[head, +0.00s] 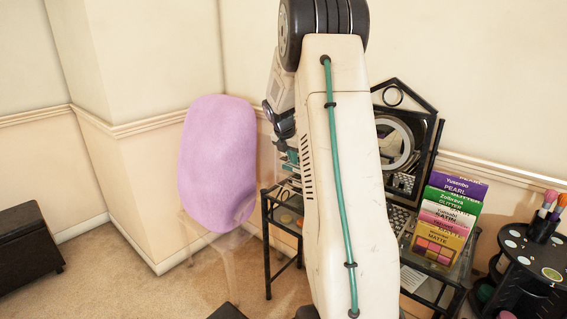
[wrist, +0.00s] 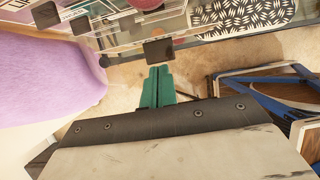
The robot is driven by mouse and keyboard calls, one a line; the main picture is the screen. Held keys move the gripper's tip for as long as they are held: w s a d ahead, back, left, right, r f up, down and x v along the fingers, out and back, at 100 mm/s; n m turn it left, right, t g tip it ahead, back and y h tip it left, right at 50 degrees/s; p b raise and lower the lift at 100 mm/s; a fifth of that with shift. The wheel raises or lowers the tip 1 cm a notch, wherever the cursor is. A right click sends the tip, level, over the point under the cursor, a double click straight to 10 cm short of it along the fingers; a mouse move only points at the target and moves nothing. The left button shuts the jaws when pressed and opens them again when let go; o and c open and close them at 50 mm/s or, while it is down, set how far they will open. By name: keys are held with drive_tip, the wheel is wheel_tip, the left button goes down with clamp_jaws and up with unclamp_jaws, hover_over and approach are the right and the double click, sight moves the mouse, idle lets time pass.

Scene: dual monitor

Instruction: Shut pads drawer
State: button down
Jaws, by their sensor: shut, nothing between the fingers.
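My gripper (wrist: 159,72) has green fingers held together and empty in the wrist view. Just beyond their tips is a dark square tab (wrist: 159,50) on a clear-walled unit; I cannot tell whether they touch. More dark tabs (wrist: 45,14) and (wrist: 80,25) sit to the left along clear, drawer-like parts. A pink round item (wrist: 146,4) shows at the top edge. In the head view my arm hides most of this area and the fingertips cannot be made out.
A black-framed glass table (head: 268,235) stands behind my arm. It bears colourful palette boxes (head: 445,215) and a mirror (head: 397,143). A lilac rounded chair back (head: 217,160) is to the left, also in the wrist view (wrist: 50,65). A dark brush stand (head: 525,275) is at right.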

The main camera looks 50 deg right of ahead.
drive_tip(key=d, duration=0.7)
drive_tip(key=shift+d, duration=0.4)
drive_tip(key=shift+d+r, duration=0.1)
drive_tip(key=shift+d, duration=0.1)
drive_tip(key=a, duration=0.3)
drive_tip(key=shift+a, duration=0.4)
drive_tip(key=v, duration=1)
drive_tip(key=shift+a, duration=0.3)
